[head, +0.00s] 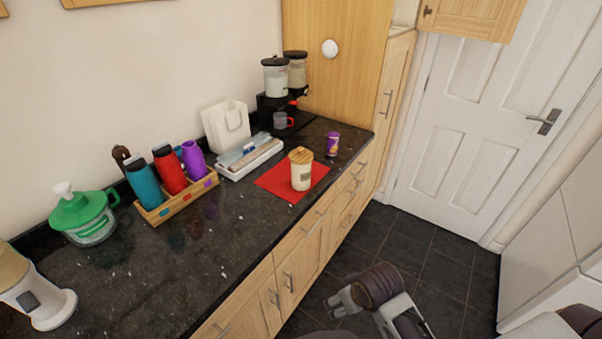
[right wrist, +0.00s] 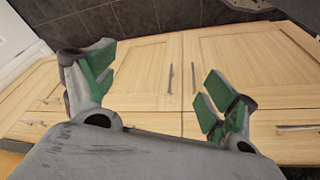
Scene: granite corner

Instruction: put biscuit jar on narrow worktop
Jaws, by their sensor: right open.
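The biscuit jar (head: 301,172) is cream with a wooden lid. It stands upright on a red mat (head: 270,183) on the dark granite worktop (head: 237,222). My right gripper (head: 335,300) is low in front of the cabinets, over the floor and below worktop height, well apart from the jar. In the right wrist view the right gripper (right wrist: 152,82) is open and empty, its green-padded fingers spread before the cabinet doors. My left gripper is in neither view.
A bottle rack (head: 181,202), a white tray (head: 250,158), a purple tin (head: 332,144) and a dispenser (head: 276,80) stand on the worktop. A green-lidded container (head: 88,222) is at the left. A closed white door (head: 465,120) is at the right.

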